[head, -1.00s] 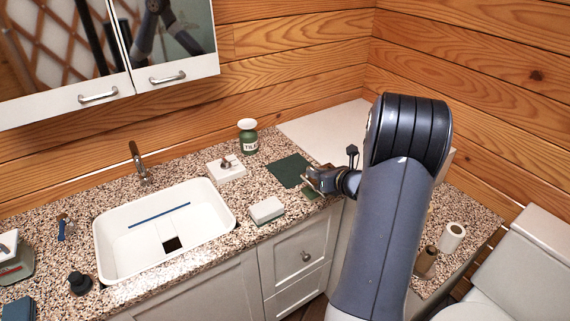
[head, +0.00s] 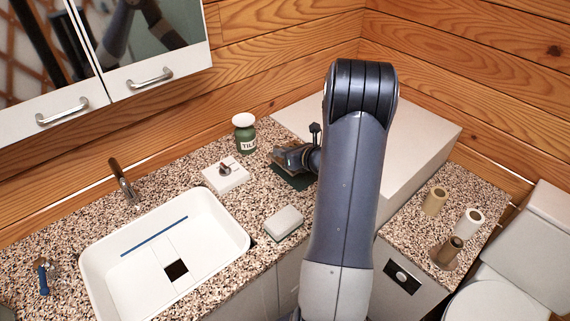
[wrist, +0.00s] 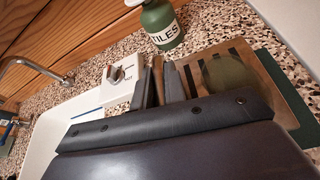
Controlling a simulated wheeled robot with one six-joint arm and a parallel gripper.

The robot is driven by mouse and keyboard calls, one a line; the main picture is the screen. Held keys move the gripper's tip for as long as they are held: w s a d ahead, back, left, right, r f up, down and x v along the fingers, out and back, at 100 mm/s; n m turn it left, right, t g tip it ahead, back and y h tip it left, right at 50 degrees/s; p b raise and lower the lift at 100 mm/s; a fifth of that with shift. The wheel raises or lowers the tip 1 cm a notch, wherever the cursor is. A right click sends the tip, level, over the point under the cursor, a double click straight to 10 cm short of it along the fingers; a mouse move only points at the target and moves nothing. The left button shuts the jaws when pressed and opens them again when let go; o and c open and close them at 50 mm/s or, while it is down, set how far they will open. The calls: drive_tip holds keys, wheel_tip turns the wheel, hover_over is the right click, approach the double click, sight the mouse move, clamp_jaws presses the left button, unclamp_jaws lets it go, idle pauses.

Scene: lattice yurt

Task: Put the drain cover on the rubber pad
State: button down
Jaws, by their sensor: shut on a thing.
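The drain cover (wrist: 272,82) is a brown plate with dark slots and an olive round area. It sits at my gripper in the wrist view, partly hidden by my dark wrist housing. My gripper (wrist: 163,82) is shut on it at its left side. In the head view, my gripper (head: 284,156) and the cover are over the dark green rubber pad (head: 296,184) on the counter. Pad also shows along the cover's right side in the wrist view (wrist: 306,130). I cannot tell whether the cover touches the pad.
A green jar (head: 245,136) and a white block with a knob (head: 225,177) stand close left of the pad. A grey-white sponge-like block (head: 284,222) lies nearer the front. The white sink (head: 215,222) is left; several rolls or tubes (head: 470,222) stand right.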

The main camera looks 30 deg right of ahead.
drive_tip(key=shift+f+p, duration=0.3)
drive_tip(key=shift+f, duration=2.65)
drive_tip(key=c, duration=1.5)
unclamp_jaws()
drive_tip(key=shift+o, duration=0.2)
drive_tip(key=b+v, duration=0.1)
drive_tip(key=v, duration=1.1)
drive_tip(key=shift+b, duration=0.4)
drive_tip(key=shift+a, duration=0.1)
